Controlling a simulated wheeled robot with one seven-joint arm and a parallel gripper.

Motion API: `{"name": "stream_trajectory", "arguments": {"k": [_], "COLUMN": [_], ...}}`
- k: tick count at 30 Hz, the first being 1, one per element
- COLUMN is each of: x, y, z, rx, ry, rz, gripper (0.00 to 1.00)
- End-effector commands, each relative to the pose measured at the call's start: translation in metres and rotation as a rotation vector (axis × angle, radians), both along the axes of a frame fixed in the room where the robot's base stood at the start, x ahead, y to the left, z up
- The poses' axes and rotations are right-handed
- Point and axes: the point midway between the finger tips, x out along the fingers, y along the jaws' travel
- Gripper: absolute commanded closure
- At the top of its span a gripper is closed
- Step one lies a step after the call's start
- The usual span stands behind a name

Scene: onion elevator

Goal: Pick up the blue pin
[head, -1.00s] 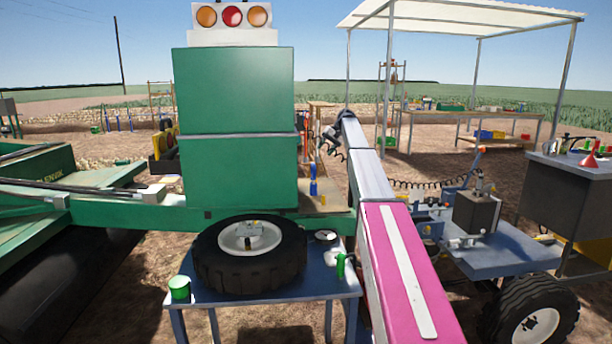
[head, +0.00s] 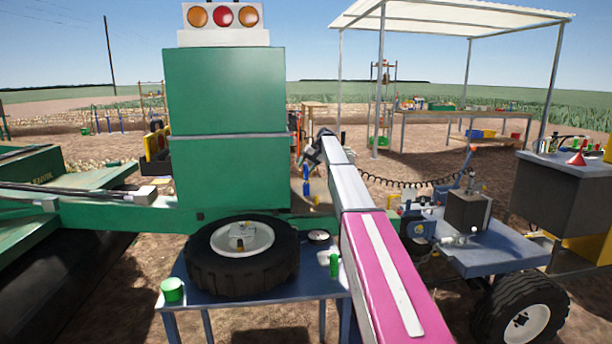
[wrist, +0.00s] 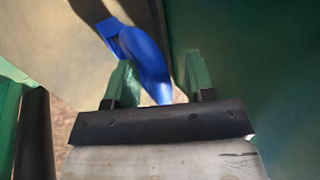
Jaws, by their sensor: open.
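The blue pin (head: 306,187) stands upright beside the right side of the green box on the machine in the head view. In the wrist view the blue pin (wrist: 146,62) lies across the space between the two green fingers of my gripper (wrist: 160,62), nearer the left finger and overlapping it in the picture. The fingers are apart. I cannot tell whether either touches the pin. In the head view the end of my arm is just above the pin; the fingers are too small to make out there.
The tall green box (head: 228,170) stands close left of the pin, and its wall fills the wrist view's right side. A blue table (head: 210,298) with a tyre (head: 205,275) stands in front. A blue cart (head: 490,255) with a coiled hose (head: 410,182) is to the right.

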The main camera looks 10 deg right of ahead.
Motion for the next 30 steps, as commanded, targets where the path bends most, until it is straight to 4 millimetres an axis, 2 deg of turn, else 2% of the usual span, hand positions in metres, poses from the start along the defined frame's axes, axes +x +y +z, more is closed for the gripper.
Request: {"name": "stream_trajectory", "arguments": {"k": [5, 9, 10, 22, 26, 30], "x": [0.0, 0.0, 0.0, 0.0, 0.0, 0.001], "y": [0.0, 0.0, 0.0, -0.001, -0.001, -0.001], "z": [0.0, 0.0, 0.0, 0.005, 0.016, 0.038], "rx": [0.0, 0.0, 0.0, 0.0, 0.0, 0.0], "ry": [0.0, 0.0, 0.0, -0.001, -0.001, -0.001], "rz": [0.0, 0.0, 0.0, -0.001, -0.001, 0.0], "gripper": [0.5, 0.96, 1.0, 1.0, 1.0, 1.0]}}
